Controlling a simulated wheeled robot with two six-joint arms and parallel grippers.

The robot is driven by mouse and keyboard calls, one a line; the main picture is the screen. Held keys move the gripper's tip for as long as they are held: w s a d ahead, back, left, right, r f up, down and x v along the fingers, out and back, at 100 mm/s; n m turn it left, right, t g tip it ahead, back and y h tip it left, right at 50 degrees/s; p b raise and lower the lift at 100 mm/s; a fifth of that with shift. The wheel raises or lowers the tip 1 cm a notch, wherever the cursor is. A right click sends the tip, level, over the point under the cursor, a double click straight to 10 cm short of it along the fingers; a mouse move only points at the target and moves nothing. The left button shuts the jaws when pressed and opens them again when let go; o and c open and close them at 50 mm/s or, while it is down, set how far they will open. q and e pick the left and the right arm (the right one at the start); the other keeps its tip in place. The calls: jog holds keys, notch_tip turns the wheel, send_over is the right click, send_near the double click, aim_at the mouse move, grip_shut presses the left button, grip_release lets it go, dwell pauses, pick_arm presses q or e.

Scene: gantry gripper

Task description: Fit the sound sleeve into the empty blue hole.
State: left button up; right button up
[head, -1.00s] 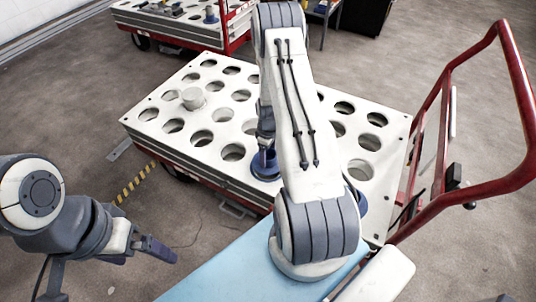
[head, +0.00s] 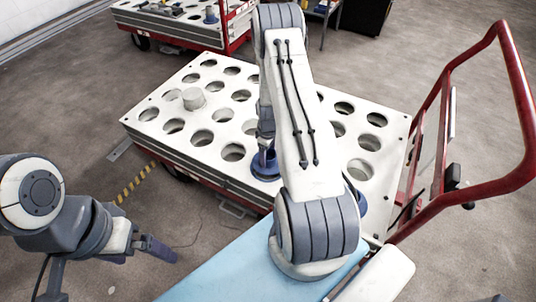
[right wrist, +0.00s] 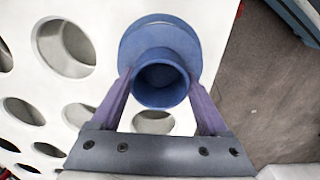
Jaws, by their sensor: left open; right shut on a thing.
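A blue sleeve (right wrist: 160,85) sits between the two purple fingers of my right gripper (right wrist: 160,95), which is shut on it. A wide blue round flange (right wrist: 160,40) shows at its far end, against the white plate. In the head view the blue sleeve (head: 265,168) is low over the plate's near edge, by my right gripper (head: 265,148). I cannot tell whether it is seated in a hole. Another blue piece (head: 361,203) shows partly behind my right arm. My left gripper (head: 150,250) is open and empty, in the air left of the light-blue surface.
The white plate (head: 143,123) on a red cart has several round holes, mostly bare. A pale grey plug (head: 193,98) stands in one. A red handle (head: 515,100) rises at the right. A light-blue surface (head: 215,278) lies in front. Another cart (head: 180,30) stands behind.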

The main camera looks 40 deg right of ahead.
jog(key=shift+f+b, duration=1.15)
jog(key=shift+f, duration=0.55)
jog(key=o, duration=1.5)
jog(key=shift+r, duration=0.15)
notch_tip(320, 180, up, 10)
jog(key=shift+r+p, duration=0.15)
jog(key=shift+p, duration=1.05)
notch_tip(320, 180, down, 11)
jog(key=shift+r+b, duration=0.15)
jog(key=shift+b, duration=1.05)
jog(key=shift+r+p, duration=0.4)
jog(key=shift+r, duration=0.35)
